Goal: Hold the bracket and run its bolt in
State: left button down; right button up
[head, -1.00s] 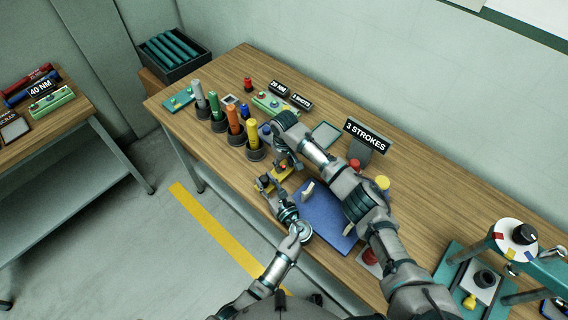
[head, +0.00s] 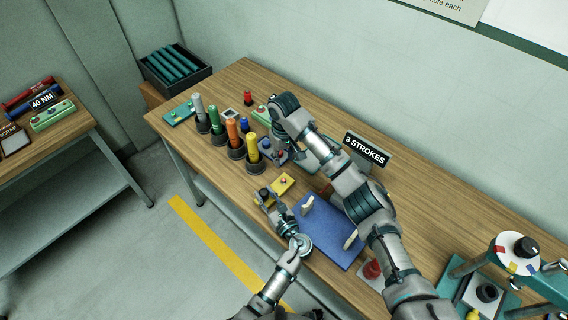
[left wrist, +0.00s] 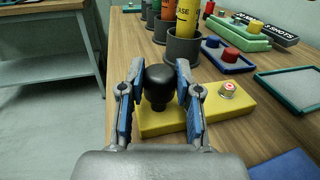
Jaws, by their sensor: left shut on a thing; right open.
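The bracket is a yellow block (head: 285,184) on the wooden bench, seen also in the left wrist view (left wrist: 205,115). A black knob (left wrist: 160,84) stands on its left end. The bolt (left wrist: 228,89), with a red and white head, sits on its right part. My left gripper (head: 264,194) is shut on the black knob, its blue-padded fingers on either side in the left wrist view. My right gripper (head: 283,147) is open, beyond the bracket and apart from the bolt. It is partly hidden by its own arm and does not show in the left wrist view.
Cups with grey, green, orange and yellow tools (head: 252,147) stand left of my right arm. A "3 STROKES" sign (head: 365,149) stands behind my right arm. A red button (head: 372,268) is near the front edge.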

pick_arm(q)
jog(key=shift+f, duration=0.2)
jog(key=c, duration=0.7)
grip_release()
jog(key=shift+r, duration=0.1)
jog(key=v, duration=0.7)
jog(key=shift+s+d, duration=0.15)
jog(key=shift+d, duration=0.05)
